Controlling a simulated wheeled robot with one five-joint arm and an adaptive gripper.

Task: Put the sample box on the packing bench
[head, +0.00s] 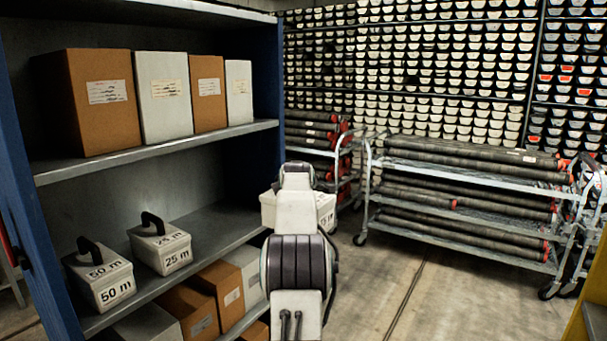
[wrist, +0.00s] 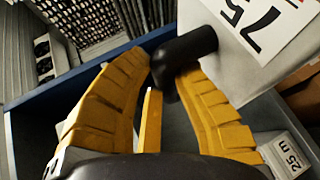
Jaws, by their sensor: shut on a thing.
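A white box marked 75 (wrist: 222,22) hangs from my gripper (wrist: 168,72) by its black handle (wrist: 190,46). In the wrist view the yellow fingers are closed around the handle, and the box is tilted in the picture. In the head view the same box (head: 268,209) shows partly behind my arm, beside the shelf's right end; its middle and my fingers are hidden there. Two similar white boxes, the 50 m box (head: 103,281) and the 25 m box (head: 162,250), stand on the middle shelf to the left. I cannot make out a packing bench for certain.
The shelf unit (head: 150,152) with a blue post (head: 268,90) is close on the left, holding brown and white cartons. A trolley of dark tubes (head: 470,170) stands at the back right. A yellow edge (head: 590,300) is at lower right. The floor (head: 440,290) between is clear.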

